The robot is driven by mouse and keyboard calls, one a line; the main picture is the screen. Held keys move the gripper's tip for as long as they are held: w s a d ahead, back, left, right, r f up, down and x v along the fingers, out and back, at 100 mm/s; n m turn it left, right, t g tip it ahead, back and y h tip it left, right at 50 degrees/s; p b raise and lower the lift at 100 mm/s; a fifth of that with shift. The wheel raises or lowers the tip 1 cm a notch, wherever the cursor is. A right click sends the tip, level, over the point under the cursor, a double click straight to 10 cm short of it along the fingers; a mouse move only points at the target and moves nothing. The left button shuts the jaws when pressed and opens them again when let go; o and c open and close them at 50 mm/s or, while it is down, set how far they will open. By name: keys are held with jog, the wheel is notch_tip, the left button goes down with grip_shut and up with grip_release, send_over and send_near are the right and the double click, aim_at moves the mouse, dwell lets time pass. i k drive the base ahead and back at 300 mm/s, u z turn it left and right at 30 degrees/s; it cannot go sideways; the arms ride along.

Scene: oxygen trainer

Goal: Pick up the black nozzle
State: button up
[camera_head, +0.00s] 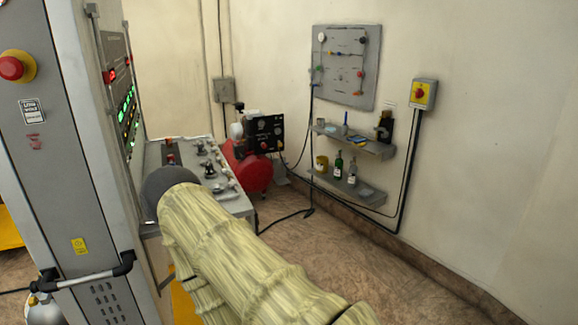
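My arm in a pale yellow fabric sleeve reaches from the lower right toward a grey metal bench (236,204). The arm ends in a dark grey rounded joint over the bench's near left part. My gripper is not visible; the arm hides what lies beyond that joint. Several small dark and metallic fittings (209,168) stand on the bench top. I cannot tell which of them, if any, is the black nozzle; they are too small and partly covered by my arm.
A red tank (252,172) is behind the bench. The floor (350,265) at right is clear.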

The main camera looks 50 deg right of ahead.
aim_at(208, 169)
jog(key=z, duration=0.75)
jog(key=i, duration=0.3)
